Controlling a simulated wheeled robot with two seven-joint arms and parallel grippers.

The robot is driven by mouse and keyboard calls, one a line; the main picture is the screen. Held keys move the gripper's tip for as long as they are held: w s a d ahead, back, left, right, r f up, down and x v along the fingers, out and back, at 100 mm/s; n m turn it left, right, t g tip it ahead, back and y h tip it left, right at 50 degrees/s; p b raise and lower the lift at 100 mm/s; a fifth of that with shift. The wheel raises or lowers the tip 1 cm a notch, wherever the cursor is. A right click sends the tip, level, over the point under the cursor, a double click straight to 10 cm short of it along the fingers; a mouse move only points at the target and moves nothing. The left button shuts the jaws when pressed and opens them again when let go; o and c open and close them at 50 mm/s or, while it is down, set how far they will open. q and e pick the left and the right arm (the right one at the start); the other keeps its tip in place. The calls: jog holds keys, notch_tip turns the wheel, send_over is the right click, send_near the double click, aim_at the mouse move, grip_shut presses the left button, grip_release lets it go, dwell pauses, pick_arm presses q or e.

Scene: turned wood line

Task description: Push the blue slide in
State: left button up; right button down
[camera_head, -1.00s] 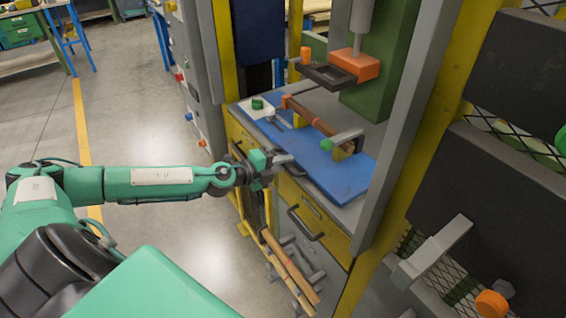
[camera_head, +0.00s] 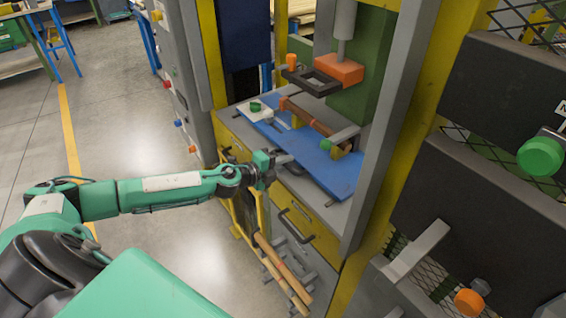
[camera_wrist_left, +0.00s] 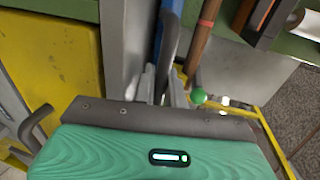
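The blue slide (camera_head: 335,177) is a long flat board on the grey bench top of the machine in the head view. Its front edge lies near the front of the bench. My left gripper (camera_head: 284,159) is at that front edge, about midway along it. It looks very near or touching, but I cannot tell which. In the left wrist view, the slide shows as a thin blue strip (camera_wrist_left: 157,38) beyond the fingers. My right gripper is not in view.
A brown turned spindle (camera_head: 303,115) lies above the slide, beside a lever with a green knob (camera_head: 325,144). An orange press head (camera_head: 340,70) hangs above. Yellow drawers with a dark handle (camera_head: 296,226) are below. A grey post (camera_head: 385,125) bounds the right side.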

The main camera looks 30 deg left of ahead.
pick_arm(q)
jog(key=shift+o, duration=0.7)
